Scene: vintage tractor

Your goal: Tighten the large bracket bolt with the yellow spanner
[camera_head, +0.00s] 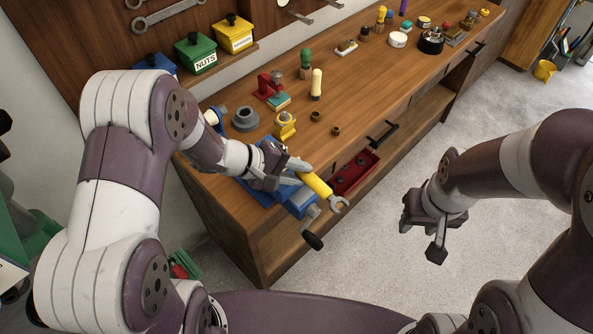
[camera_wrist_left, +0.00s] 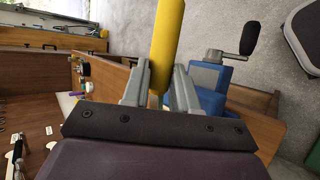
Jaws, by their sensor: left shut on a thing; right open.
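The yellow spanner (camera_head: 316,184) has a yellow handle and a grey open-ended jaw that points to the lower right in the head view. My left gripper (camera_head: 298,170) is shut on its handle, over the blue vise at the bench's near end. In the left wrist view the yellow handle (camera_wrist_left: 167,45) stands between the fingers of my left gripper (camera_wrist_left: 162,75). My right gripper (camera_head: 426,222) is open and empty over the floor, right of the bench. I cannot make out the large bracket bolt in either view.
The blue vise (camera_head: 299,204) with its crank handle (camera_head: 313,240) sits at the bench corner. A red tray (camera_head: 357,172) lies beside it. The wooden bench (camera_head: 352,100) carries several small parts. Labelled bins (camera_head: 196,53) stand behind.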

